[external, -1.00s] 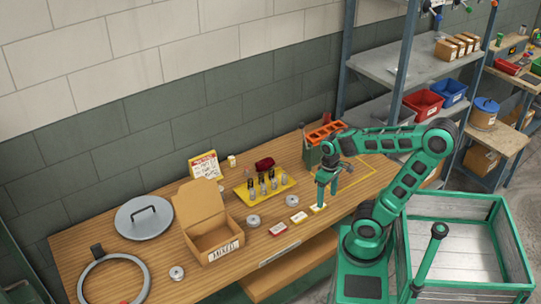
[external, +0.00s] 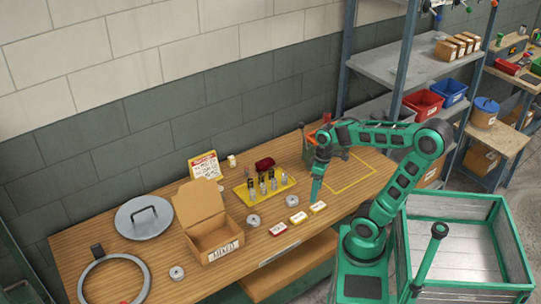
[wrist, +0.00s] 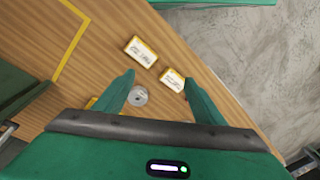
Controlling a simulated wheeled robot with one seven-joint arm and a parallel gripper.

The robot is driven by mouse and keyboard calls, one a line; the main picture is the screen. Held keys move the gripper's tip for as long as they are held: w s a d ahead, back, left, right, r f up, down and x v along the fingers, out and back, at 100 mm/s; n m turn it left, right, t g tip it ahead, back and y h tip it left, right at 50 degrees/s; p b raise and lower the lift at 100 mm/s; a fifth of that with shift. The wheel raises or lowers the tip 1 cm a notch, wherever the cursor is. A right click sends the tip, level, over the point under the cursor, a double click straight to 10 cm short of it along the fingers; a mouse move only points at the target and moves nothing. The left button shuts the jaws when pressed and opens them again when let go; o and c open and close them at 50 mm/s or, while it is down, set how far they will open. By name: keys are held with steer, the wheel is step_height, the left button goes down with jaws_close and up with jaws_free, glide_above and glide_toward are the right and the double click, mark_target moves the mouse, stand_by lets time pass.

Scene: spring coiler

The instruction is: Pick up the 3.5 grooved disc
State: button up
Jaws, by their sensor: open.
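I cannot read which is 3.5. My gripper (external: 315,198) points down over the bench, right of the nearest disc and close to the yellow-edged cards. In the wrist view my gripper (wrist: 160,82) is open and empty, its fingers spread. A disc (wrist: 138,96) shows below, close to the left finger and apart from it.
Yellow-edged cards (external: 298,217) and a red-edged card (external: 278,229) lie along the front of the bench. A yellow pad (external: 246,197) carries several upright pieces. An open cardboard box (external: 224,250) stands to the left. A yellow-outlined area (external: 350,176) to the right is clear.

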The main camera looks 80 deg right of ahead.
steer(key=w+a+f+n+t+y, duration=0.2)
steer(key=w+f+n+t+y, duration=0.15)
steer(key=w+n, duration=0.55)
steer(key=w+r+n+t+y, duration=0.2)
steer(key=w+r+t+y, duration=0.25)
steer(key=w+r, duration=0.2)
glide_toward(254, 219)
steer(key=x, duration=0.8)
steer(key=shift+w+f, duration=0.1)
steer(key=shift+w, duration=0.1)
steer(key=c, duration=1.4)
